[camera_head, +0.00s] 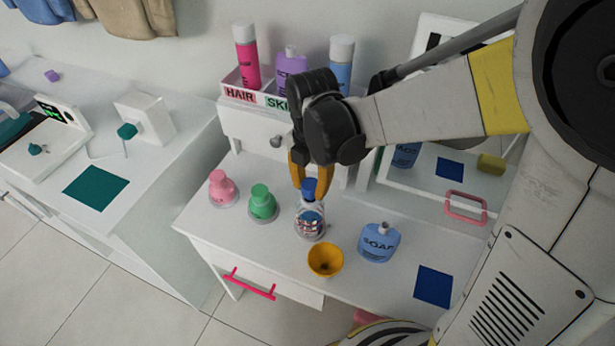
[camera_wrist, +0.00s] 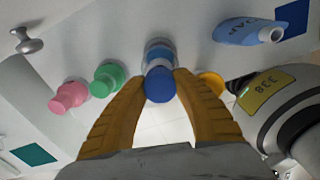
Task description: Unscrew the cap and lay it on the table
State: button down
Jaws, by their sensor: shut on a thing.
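A small clear bottle (camera_head: 310,224) with a label stands upright on the white table (camera_head: 340,284). A blue cap (camera_head: 309,187) is at its top, and the cap shows large in the wrist view (camera_wrist: 159,86). My gripper (camera_head: 309,178) comes down from above with its yellow fingers on either side of the cap, shut on it. In the wrist view, the fingertips (camera_wrist: 160,80) touch the cap's sides. The bottle is partly hidden under the cap there. I cannot tell whether the cap is still threaded on the neck.
Pink (camera_head: 222,189) and green (camera_head: 262,204) bottles stand left of the clear bottle. A blue square (camera_head: 433,286) lies at the right. A rack (camera_head: 255,97) of tall bottles is behind. Table front is partly clear.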

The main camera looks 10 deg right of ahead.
jog(key=shift+r+p, duration=0.5)
jog(key=shift+r, duration=0.2)
jog(key=shift+r+p, duration=1.55)
jog(key=shift+r, duration=0.35)
jog(key=shift+f, duration=0.1)
